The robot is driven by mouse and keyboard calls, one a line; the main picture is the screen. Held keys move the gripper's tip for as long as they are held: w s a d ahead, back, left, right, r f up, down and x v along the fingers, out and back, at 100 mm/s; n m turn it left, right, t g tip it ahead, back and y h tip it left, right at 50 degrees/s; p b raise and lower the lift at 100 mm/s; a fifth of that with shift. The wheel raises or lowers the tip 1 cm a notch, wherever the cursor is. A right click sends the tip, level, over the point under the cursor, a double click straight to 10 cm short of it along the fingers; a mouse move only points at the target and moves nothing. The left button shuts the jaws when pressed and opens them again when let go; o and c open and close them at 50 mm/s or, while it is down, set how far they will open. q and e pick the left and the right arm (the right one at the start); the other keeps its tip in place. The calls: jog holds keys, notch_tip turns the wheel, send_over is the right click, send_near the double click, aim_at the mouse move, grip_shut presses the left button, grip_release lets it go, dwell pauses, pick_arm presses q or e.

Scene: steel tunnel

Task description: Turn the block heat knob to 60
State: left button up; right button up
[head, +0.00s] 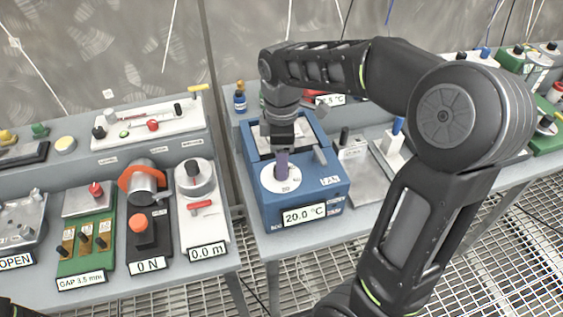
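The block heater (328,190) is a blue box near the front of the right bench. Its display (304,215) reads 20.0 °C. The heat knob (283,166) is a purple upright post on a round white dial (270,184) with number marks, 20 and 40 among them. My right arm reaches over from the right, and my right gripper (281,148) points down directly at the top of the knob. The fingertips overlap the knob top, so I cannot tell whether they grip it.
A lever-like grey part (319,155) stands on the heater beside the gripper. A blue-capped bottle (240,101) is behind. The left bench holds a force device reading 0 N (148,265) and a white device reading 0.0 m (208,251). A gap separates the benches.

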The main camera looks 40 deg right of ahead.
jog(key=shift+f, duration=1.1)
grip_shut()
